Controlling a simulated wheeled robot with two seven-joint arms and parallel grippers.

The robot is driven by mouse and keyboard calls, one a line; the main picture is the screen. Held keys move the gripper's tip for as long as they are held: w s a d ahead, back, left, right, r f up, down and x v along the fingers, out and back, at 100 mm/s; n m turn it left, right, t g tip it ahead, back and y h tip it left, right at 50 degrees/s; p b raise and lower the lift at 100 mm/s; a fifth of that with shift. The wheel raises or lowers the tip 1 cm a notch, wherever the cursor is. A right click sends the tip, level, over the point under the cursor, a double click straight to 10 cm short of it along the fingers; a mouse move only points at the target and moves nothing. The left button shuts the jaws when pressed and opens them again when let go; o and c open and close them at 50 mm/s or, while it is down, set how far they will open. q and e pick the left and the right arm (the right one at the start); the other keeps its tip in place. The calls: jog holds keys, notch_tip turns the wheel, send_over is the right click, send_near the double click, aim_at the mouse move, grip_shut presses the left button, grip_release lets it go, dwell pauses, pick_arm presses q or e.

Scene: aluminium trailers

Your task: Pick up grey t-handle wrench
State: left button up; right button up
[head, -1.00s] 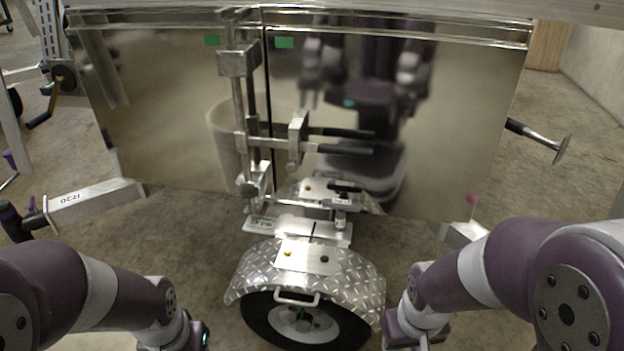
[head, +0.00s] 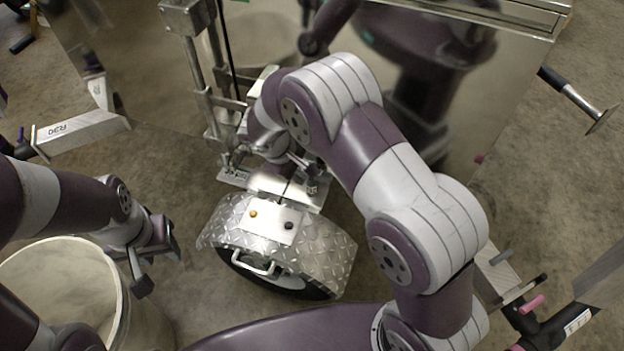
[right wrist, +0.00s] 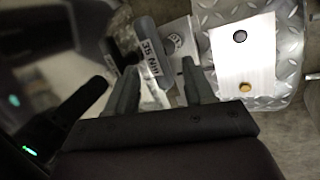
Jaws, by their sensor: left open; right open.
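The grey t-handle wrench (right wrist: 150,50) shows in the right wrist view, with a white label reading 35 Nm on it. My right gripper (right wrist: 158,85) is open, with one finger on each side of the wrench's labelled part; I cannot tell whether they touch it. In the head view my right arm reaches over the trailer, and its wrist hides most of the wrench and the fingers.
The diamond-plate fender (head: 225,222) bears a plate with a yellow and a black knob. A shiny trailer panel (head: 140,60) and a metal post (head: 200,85) stand behind. The pale bin (head: 45,262) is at lower left. A drawbar marked R30 (head: 80,131) juts in at left.

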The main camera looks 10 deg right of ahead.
aim_at(312, 184)
jog(key=b+x, duration=0.2)
jog(key=x, duration=0.3)
jog(key=shift+w+d+f, duration=0.1)
jog(key=shift+w+f, duration=0.05)
jog(key=shift+c, duration=1)
grip_shut()
